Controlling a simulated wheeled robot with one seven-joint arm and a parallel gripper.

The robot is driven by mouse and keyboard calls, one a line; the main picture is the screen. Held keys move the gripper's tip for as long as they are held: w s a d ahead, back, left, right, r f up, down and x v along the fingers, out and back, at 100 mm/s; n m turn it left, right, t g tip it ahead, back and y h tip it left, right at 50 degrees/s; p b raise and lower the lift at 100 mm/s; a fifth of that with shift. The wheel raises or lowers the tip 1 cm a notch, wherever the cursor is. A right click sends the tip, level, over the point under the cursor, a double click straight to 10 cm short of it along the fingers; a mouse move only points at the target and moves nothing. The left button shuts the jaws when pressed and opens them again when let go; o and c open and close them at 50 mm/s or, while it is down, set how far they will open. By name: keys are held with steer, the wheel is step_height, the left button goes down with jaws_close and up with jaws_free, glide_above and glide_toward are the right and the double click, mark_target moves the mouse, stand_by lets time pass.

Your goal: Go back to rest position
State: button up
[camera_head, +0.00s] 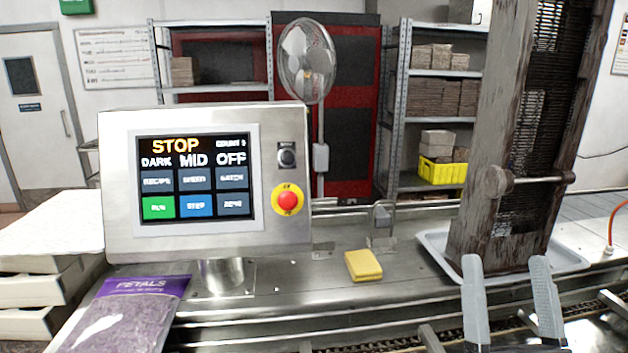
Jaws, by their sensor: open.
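My gripper (511,306) shows at the lower right, with two grey fingers pointing up and apart. It is open, with nothing seen between the fingers. It is in front of the metal tray (432,247) and the tall brown worn frame (478,205) that stands in it. My gripper's lower part is cut off by the bottom edge. A control panel (117,190) on a short stand shows STOP, DARK, MID and OFF on its screen, with a green RUN button and a red stop knob (288,201).
A yellow sponge (363,265) lies on the steel counter (310,280). A purple PETALS bag (125,315) lies at the lower left, beside stacked white trays (45,235). A chain conveyor runs along the front. A fan (307,62) and shelves (405,90) stand behind.

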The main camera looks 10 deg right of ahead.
steer(key=s+a+f+n+g+y+b, duration=0.1)
steer(key=s+a+f+n+g+y, duration=0.2)
steer(key=s+f, duration=0.5)
steer(key=s+a+f+n+g+y+b, duration=0.1)
steer(key=s+a+f+n+g+y, duration=0.2)
steer(key=f, duration=0.9)
steer(key=s+a+f+g+b, duration=0.1)
steer(key=s+f+g, duration=0.2)
steer(key=s+f, duration=0.3)
steer(key=s+a+f+m+g+b, duration=0.1)
steer(key=s+f+g, duration=0.2)
steer(key=s, duration=0.8)
step_height(320, 180, down, 3)
steer(key=shift+s+a+r+h, duration=0.1)
steer(key=shift+s+a+h, duration=0.1)
steer(key=shift+h, duration=0.1)
